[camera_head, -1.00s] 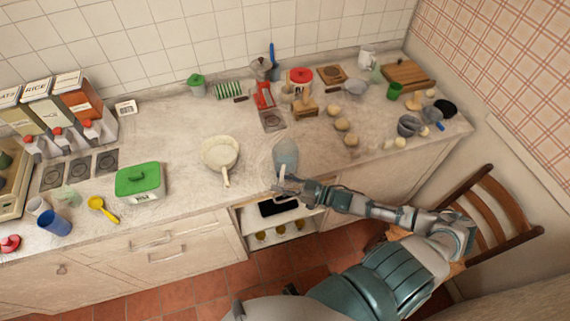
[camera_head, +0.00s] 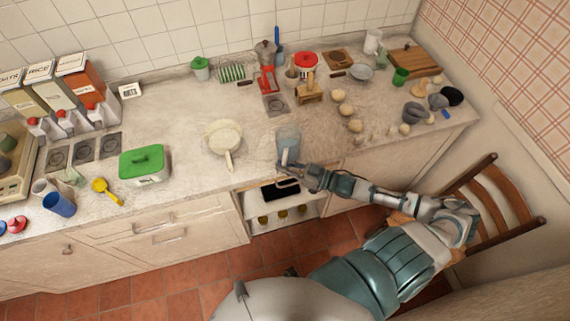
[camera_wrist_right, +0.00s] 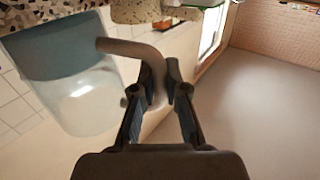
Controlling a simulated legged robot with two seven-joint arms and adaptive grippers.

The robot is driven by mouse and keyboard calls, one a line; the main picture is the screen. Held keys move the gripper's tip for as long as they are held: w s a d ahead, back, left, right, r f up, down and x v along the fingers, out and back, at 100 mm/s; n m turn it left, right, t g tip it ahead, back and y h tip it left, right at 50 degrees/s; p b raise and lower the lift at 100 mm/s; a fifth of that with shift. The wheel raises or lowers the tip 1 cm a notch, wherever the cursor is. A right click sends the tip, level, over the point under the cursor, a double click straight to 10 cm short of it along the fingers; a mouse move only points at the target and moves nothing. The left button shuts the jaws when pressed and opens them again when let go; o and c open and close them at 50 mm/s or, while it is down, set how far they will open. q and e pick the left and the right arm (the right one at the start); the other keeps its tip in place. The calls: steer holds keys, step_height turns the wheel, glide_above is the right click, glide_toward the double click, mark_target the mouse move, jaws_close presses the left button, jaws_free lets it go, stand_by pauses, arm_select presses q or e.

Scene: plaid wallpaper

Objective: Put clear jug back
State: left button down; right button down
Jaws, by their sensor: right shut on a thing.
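The clear jug (camera_head: 288,143) shows bluish and see-through at the front part of the counter, right of a cream pan. In the right wrist view the jug (camera_wrist_right: 85,95) fills the left side, with its curved handle (camera_wrist_right: 140,50) reaching to the fingers. My right gripper (camera_head: 285,170) is at the front side of the jug, near the counter edge. In the wrist view its fingertips (camera_wrist_right: 162,75) are shut on the handle. I cannot tell whether the jug's base touches the counter. My left gripper is not in view.
The cream pan (camera_head: 223,140) and a green-lidded box (camera_head: 144,163) stand left. A wooden stand (camera_head: 309,92), a red moka pot (camera_head: 266,75) and several round items are behind and right. An open shelf (camera_head: 290,207) lies below the counter edge. A wooden chair (camera_head: 490,205) stands right.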

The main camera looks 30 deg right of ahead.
mark_target(285, 163)
steer(key=shift+r, duration=1.4)
steer(key=shift+s+a+r, duration=0.1)
steer(key=shift+s+a, duration=0.05)
steer(key=shift+s, duration=0.1)
steer(key=s+a+r+p, duration=0.1)
steer(key=s+a, duration=0.3)
steer(key=s, duration=0.2)
steer(key=s+a+r, duration=0.1)
steer(key=s+a, duration=0.3)
steer(key=s, duration=0.3)
steer(key=w+d+m+t+h, duration=0.2)
steer(key=w+m+t+h, duration=0.2)
steer(key=w+m+h, duration=0.3)
steer(key=w+h, duration=0.4)
steer(key=w, duration=0.6)
steer(key=shift+w+r+m, duration=0.25)
steer(key=shift+w+m, duration=0.05)
steer(key=shift+m, duration=0.1)
steer(key=shift+s+d, duration=0.1)
steer(key=shift+d, duration=0.05)
